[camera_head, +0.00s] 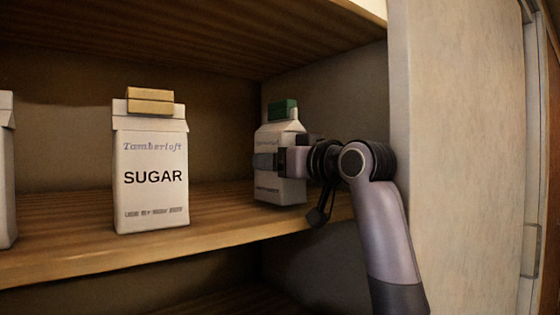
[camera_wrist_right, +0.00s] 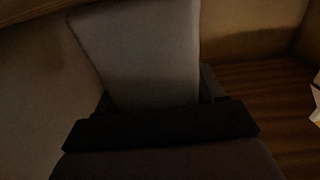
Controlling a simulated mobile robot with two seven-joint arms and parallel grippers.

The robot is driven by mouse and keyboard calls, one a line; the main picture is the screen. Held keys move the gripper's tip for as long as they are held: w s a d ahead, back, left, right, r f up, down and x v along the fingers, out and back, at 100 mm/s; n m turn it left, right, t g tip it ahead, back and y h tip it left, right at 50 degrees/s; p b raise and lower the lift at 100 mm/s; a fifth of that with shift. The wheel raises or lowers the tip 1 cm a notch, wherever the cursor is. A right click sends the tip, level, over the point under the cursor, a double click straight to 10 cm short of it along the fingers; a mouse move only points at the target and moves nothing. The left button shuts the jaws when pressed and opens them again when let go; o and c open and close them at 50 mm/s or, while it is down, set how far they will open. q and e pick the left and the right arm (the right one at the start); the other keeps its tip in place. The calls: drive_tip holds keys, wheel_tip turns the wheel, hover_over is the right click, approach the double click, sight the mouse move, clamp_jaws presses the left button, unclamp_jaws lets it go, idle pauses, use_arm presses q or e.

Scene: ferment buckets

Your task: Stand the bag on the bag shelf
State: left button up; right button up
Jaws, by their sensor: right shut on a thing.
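A white bag with a green clip on top (camera_head: 280,135) stands upright at the right end of the wooden shelf (camera_head: 120,248) in the head view. My right gripper (camera_head: 268,162) is shut on this bag around its middle, coming in from the right. The bag's base is at the shelf surface; I cannot tell whether it touches. Its label is mostly hidden by the gripper. In the right wrist view the bag (camera_wrist_right: 145,50) shows as a dark grey face between the fingers. My left gripper is not in view.
A white SUGAR bag (camera_head: 152,160) with a tan clip stands left of the held bag, with a gap between them. Another white bag (camera_head: 6,170) is cut off at the left edge. The cabinet's side wall (camera_head: 325,100) is close on the right. An upper shelf (camera_head: 200,35) hangs above.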

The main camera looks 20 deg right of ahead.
drive_tip(key=shift+f, duration=0.25)
drive_tip(key=shift+f, duration=0.1)
drive_tip(key=o, duration=1.3)
drive_tip(key=shift+f, duration=0.1)
drive_tip(key=shift+s+r, duration=0.1)
drive_tip(key=shift+r, duration=0.1)
drive_tip(key=shift+s+d+f, duration=0.1)
drive_tip(key=shift+s+d, duration=0.05)
drive_tip(key=shift+s, duration=0.15)
drive_tip(key=shift+b+v, duration=1.2)
drive_tip(key=shift+v, duration=2.2)
